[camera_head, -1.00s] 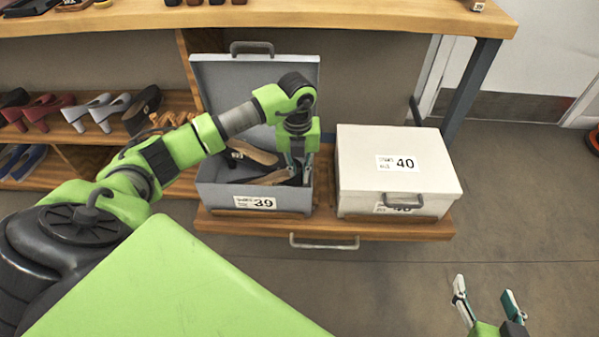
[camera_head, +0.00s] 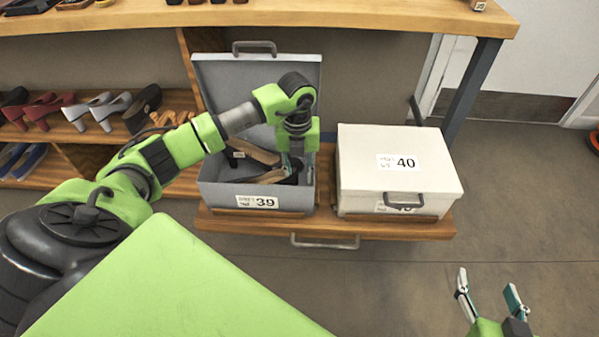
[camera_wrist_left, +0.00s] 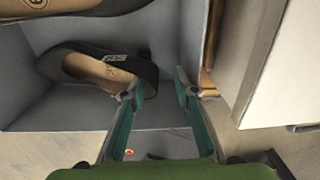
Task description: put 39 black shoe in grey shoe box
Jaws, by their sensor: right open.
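The grey shoe box (camera_head: 208,192), labelled 39, stands with its lid (camera_head: 215,75) up on the pulled-out wooden shelf. Two black shoes with tan insides lie in it: one black shoe (camera_head: 240,150) towards the back and another black shoe (camera_head: 262,180) in front. The wrist view shows the nearer black shoe (camera_wrist_left: 60,65) lying against the box floor. My left gripper (camera_wrist_left: 155,88) reaches down inside the box at its right side. Its fingers are apart, with the left fingertip at the end of that shoe and an empty gap between them. My right gripper (camera_head: 490,288) is open and empty over the floor.
A closed white box (camera_head: 365,190), labelled 40, stands close to the right of the grey box. A wooden tabletop (camera_head: 340,18) hangs above and behind. A rack with several shoes (camera_head: 100,105) is at the left. The floor (camera_head: 500,200) at the right is clear.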

